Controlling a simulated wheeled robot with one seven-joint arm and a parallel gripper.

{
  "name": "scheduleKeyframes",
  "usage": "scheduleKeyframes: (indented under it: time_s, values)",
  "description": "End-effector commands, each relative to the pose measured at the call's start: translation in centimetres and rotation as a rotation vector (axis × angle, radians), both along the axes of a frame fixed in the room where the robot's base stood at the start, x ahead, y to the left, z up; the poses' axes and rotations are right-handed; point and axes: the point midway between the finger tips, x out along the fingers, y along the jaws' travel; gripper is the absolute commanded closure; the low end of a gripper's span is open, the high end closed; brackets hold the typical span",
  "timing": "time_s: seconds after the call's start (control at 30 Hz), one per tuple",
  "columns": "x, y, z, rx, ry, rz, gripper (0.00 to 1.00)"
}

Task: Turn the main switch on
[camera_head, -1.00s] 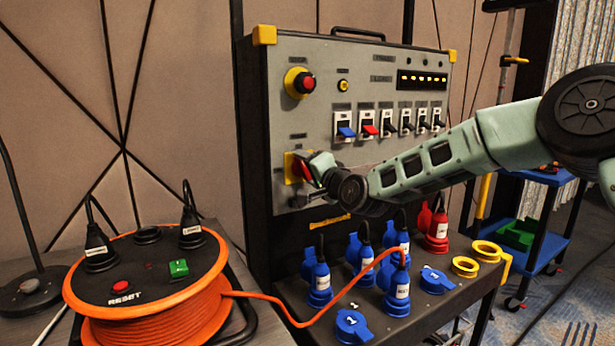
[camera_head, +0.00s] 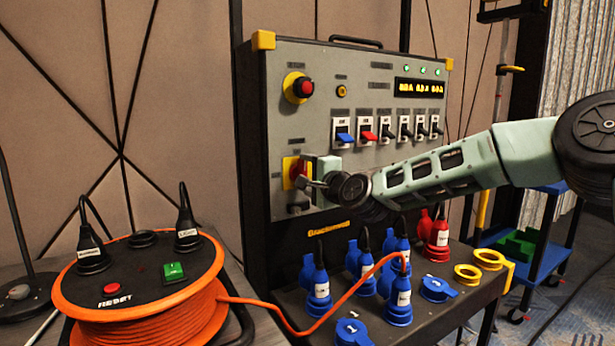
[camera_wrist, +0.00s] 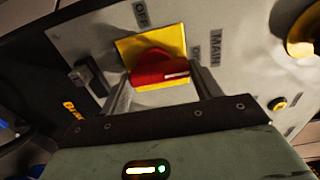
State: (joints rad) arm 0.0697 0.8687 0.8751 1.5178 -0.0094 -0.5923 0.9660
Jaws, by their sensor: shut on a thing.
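The main switch (camera_head: 290,172) is a red rotary knob on a yellow plate, low on the left of the grey panel. In the wrist view the red knob (camera_wrist: 158,68) has a white line at its right end, on the side of a small label that seems to read ON. The OFF label (camera_wrist: 141,14) is above the plate and the MAIN label (camera_wrist: 215,48) is to the right. My gripper (camera_head: 304,181) is shut on the knob, with one finger on each side. In the head view the gripper partly hides the knob.
Above the switch is a red emergency button (camera_head: 304,87) on a yellow base. A row of toggle switches (camera_head: 387,130) is to the right. Blue plugs (camera_head: 319,285) and an orange cable reel (camera_head: 85,315) stand below. A display (camera_head: 420,88) glows yellow.

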Motion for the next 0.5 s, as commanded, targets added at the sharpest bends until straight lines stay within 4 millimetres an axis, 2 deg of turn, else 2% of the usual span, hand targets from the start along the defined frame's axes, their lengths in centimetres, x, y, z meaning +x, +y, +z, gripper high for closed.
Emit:
scheduleKeyframes:
  time_s: [0.27,0.3,0.33,0.37,0.5]
  values:
    - [0.08,-0.12,-0.06,0.004,0.004,-0.003,0.59]
    - [0.08,-0.12,-0.06,0.004,0.004,-0.003,0.28]
    - [0.08,-0.12,-0.06,0.003,0.003,-0.003,0.20]
    - [0.07,-0.11,-0.05,0.003,0.003,-0.002,0.15]
    - [0.04,-0.07,-0.05,0.002,0.003,-0.002,0.15]
